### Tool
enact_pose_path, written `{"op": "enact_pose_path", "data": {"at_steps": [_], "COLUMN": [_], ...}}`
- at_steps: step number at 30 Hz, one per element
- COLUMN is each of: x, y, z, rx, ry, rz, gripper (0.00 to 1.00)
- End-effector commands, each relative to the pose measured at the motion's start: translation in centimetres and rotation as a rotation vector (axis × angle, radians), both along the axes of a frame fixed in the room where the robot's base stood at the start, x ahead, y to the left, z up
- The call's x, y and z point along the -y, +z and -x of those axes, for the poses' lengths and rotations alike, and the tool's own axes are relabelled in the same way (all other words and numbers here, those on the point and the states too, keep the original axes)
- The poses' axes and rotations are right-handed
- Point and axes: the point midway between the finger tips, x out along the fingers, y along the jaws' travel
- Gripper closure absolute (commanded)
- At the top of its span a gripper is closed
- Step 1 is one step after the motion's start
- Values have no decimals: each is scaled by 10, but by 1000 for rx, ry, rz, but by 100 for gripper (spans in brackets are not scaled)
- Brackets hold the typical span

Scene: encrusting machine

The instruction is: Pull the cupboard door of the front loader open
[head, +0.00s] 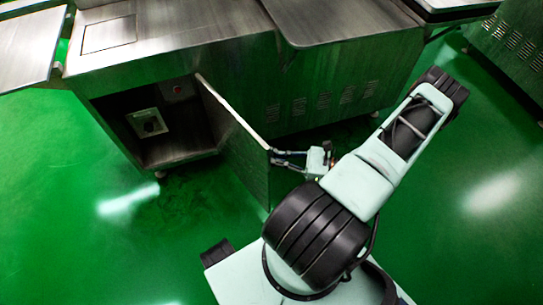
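The front loader's metal cabinet (190,60) stands at the upper middle of the head view. Its cupboard door (240,150) stands well open, swung out toward me, with its top edge running down to the right. The opening shows a dark inside (165,125) with a pale box with a dark round part and a small red part. My gripper (273,158) is at the free edge of the door, on its right side. The fingers are small here and partly hidden by the door, so I cannot tell whether they hold it.
The green floor is clear to the left of the door and at the lower left. A vented panel (325,103) lies behind my gripper. Another vented metal unit (512,40) stands at the upper right. A metal flap (28,45) juts out at the upper left.

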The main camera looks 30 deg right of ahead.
Motion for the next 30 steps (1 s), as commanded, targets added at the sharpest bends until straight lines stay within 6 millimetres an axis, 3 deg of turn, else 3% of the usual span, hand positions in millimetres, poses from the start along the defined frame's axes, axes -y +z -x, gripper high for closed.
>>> {"op": "enact_pose_path", "data": {"at_steps": [17, 18, 21, 30], "x": [0, 0, 0, 1], "y": [-1, -1, -1, 0], "z": [2, 1, 1, 1], "rx": [-5, -5, -4, -1], "ry": [-1, -1, -1, -1], "rz": [1, 1, 1, 0], "gripper": [100, 88, 77, 75]}}
